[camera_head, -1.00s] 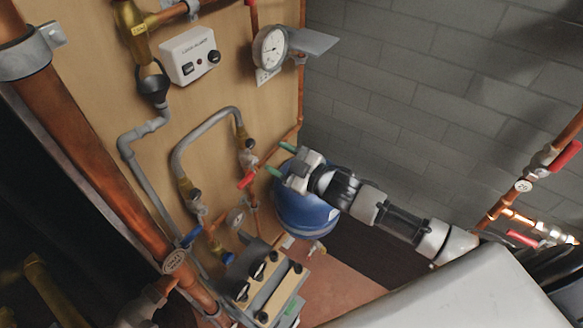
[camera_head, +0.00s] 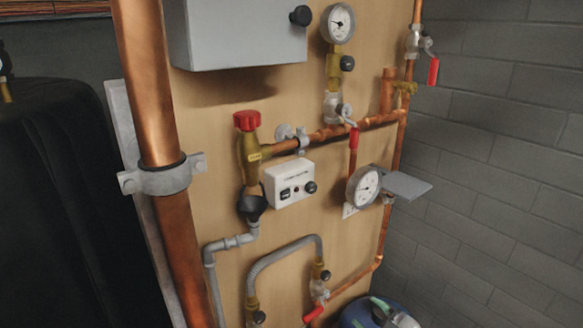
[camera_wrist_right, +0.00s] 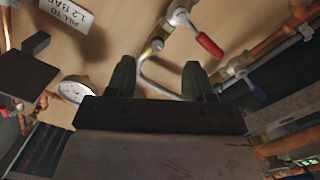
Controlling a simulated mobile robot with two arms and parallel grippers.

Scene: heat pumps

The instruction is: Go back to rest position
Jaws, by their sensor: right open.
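No contact with these shows. My left gripper is in neither view.
The wooden board (camera_head: 230,170) carries copper pipes, valves, a white control box (camera_head: 290,184), a pressure gauge (camera_head: 364,186) with a grey plate, and a grey cabinet (camera_head: 240,35). A thick copper pipe (camera_head: 150,90) stands left. A brick wall (camera_head: 500,150) is at right.

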